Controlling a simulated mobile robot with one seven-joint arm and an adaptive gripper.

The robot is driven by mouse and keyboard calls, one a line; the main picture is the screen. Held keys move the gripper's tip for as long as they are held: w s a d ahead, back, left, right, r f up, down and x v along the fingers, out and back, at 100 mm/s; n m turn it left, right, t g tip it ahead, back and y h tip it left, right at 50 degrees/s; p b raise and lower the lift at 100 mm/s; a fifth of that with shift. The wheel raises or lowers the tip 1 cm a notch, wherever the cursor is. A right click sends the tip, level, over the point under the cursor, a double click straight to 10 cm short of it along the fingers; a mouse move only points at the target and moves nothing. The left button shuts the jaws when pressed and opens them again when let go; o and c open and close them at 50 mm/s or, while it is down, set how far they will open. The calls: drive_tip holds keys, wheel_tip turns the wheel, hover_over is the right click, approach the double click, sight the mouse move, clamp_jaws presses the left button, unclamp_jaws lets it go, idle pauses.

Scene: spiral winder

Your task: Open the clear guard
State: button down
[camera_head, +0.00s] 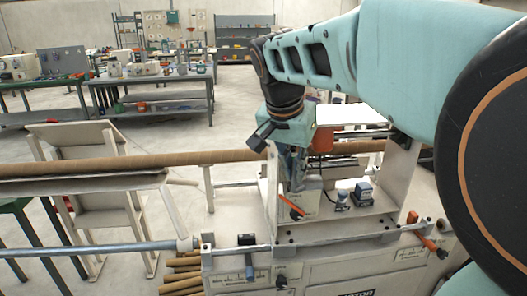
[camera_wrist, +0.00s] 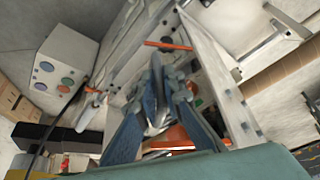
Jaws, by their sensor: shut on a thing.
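The spiral winder (camera_head: 330,255) stands at the lower middle of the head view. Its clear guard (camera_head: 345,185) seems to sit between the pale uprights; its see-through pane is hard to make out. My gripper (camera_head: 295,178) reaches down at the left upright. In the wrist view, my gripper's blue-grey fingers (camera_wrist: 160,78) are closed around a thin grey piece, which seems to be part of the guard. The fingers hide most of that piece. A pale bolted frame (camera_wrist: 222,82) runs close to the right of the fingers.
A long brown tube (camera_head: 120,163) runs through the winder. Orange-handled levers (camera_head: 428,243) and a steel rod (camera_head: 90,249) are at its front. A grey control box (camera_wrist: 55,68) with round buttons shows in the wrist view. Workbenches (camera_head: 150,85) stand far back, with open floor between.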

drive_tip(key=w+a+m+g+h+p, duration=0.1)
drive_tip(key=a+m+g+p, duration=0.1)
drive_tip(key=a+m, duration=0.4)
drive_tip(key=shift+w+a+r+m+h, duration=0.15)
drive_tip(key=shift+a+m+h, duration=0.25)
drive_tip(key=shift+m, duration=0.1)
drive_tip(key=shift+w, duration=0.1)
drive_tip(key=c, duration=2)
unclamp_jaws()
drive_tip(key=shift+c, duration=0.2)
drive_tip(key=v, duration=1.2)
drive_tip(key=shift+w, duration=0.1)
